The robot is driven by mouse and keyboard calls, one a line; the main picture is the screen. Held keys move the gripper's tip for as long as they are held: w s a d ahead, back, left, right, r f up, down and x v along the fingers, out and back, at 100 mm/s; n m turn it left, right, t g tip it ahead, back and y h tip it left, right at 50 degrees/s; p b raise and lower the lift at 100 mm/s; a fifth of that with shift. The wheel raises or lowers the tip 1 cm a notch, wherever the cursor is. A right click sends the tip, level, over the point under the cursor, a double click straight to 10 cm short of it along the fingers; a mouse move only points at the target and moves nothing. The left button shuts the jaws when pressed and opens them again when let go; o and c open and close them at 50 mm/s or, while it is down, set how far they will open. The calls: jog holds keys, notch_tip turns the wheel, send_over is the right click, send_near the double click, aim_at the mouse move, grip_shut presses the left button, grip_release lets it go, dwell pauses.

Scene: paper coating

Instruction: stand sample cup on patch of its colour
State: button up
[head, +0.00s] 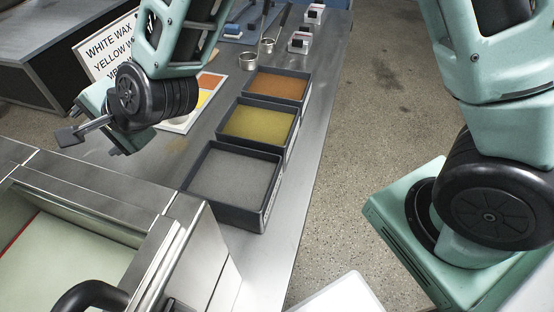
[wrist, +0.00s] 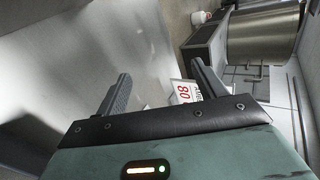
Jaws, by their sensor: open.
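My gripper (head: 88,132) hangs at the left of the head view, above the bench and apart from the cups. In the wrist view its two fingers (wrist: 163,88) stand wide apart with nothing between them. Two small round metal cups stand on the bench, a nearer one (head: 249,61) and a farther one (head: 267,46); their contents are too small to tell. A white card with colour patches (head: 189,124) lies left of the trays. An orange patch (head: 209,80) and a yellow patch (head: 203,98) show; my arm hides part of the card.
Three dark trays line the bench's right side: grey (head: 237,177), yellow (head: 260,123) and orange (head: 277,86). A sign reading "WHITE WAX" (head: 101,47) stands behind my arm. Small blocks (head: 300,42) stand farther back. A steel machine (head: 100,210) fills the lower left.

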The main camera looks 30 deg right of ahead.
jog(key=s+d+r+n+g+h, duration=0.2)
jog(key=s+d+n+g+h, duration=0.5)
jog(key=s+d+n, duration=1.1)
jog(key=s+d+g, duration=0.1)
jog(key=s+d, duration=0.4)
jog(key=shift+d, duration=0.3)
